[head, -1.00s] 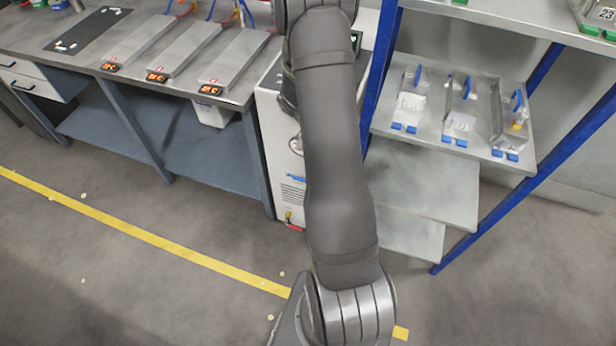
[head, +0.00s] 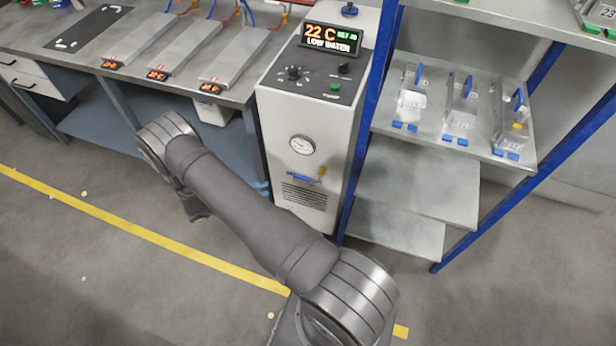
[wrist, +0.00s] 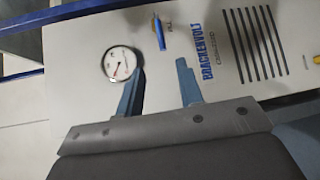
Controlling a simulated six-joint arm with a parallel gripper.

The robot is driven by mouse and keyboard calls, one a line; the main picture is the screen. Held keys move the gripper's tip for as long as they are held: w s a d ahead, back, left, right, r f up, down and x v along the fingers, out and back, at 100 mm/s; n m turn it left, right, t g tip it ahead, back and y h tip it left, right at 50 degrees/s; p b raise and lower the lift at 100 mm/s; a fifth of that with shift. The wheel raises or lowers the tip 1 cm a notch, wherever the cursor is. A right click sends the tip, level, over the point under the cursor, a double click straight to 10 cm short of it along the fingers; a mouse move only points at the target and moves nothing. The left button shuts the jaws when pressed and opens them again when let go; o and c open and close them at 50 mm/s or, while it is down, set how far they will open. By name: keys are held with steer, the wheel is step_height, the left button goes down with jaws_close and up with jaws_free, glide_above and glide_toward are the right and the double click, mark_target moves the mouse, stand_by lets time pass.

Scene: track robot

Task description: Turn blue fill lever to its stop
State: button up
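The blue fill lever (wrist: 160,34) is on the front of the white chiller cabinet (wrist: 85,40), with a yellow part at one end, near a small FILL label. In the wrist view it lies beyond my fingertips, between the gauge and the blue lettering. In the head view the lever (head: 308,177) shows below the gauge, roughly level. My gripper (wrist: 158,77) is open and empty. Its two fingers point at the panel and look apart from the lever; the exact distance I cannot tell. In the head view the gripper is hidden behind my arm.
A round gauge (wrist: 118,63) sits close to one finger. The cabinet's display (head: 331,39) reads 22 C and LOW WATER. A workbench (head: 75,75) stands left, and a blue-posted shelf rack (head: 420,185) with several clear fixtures close on the right.

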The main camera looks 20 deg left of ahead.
steer(key=x, duration=1.7)
steer(key=shift+d, duration=0.2)
jaws_close()
